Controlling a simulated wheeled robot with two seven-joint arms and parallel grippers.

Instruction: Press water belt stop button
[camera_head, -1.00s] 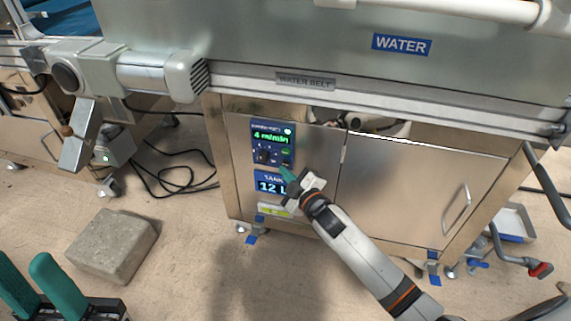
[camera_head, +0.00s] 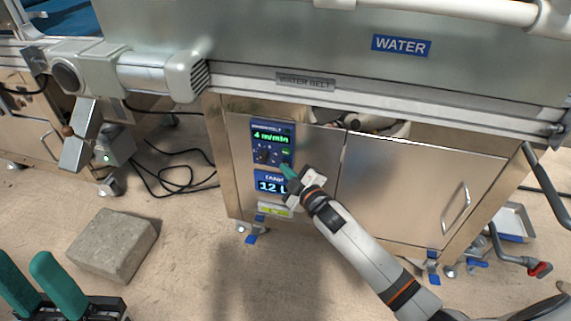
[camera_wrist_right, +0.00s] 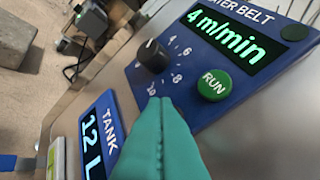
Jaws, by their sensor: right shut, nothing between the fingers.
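The water belt panel (camera_head: 258,134) is blue, on the front of the steel cabinet, with a green display (camera_wrist_right: 228,38) reading 4 m/min. The wrist view shows a black knob (camera_wrist_right: 153,56), a green RUN button (camera_wrist_right: 214,84) and a dark round lamp (camera_wrist_right: 295,32). No stop button is visible; my right fingers cover the panel's lower part. My right gripper (camera_head: 285,170) is shut and empty, its teal fingertips (camera_wrist_right: 160,102) at the panel's lower edge, below the knob and RUN button. I cannot tell whether they touch. My left gripper (camera_head: 22,262) is open at bottom left.
A tank display (camera_head: 271,186) reading 12 L sits just below the panel. A cabinet door with a handle (camera_head: 456,209) is to the right. A concrete block (camera_head: 112,245) and black cables (camera_head: 177,187) lie on the floor at left. A metal tray (camera_head: 513,221) is at right.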

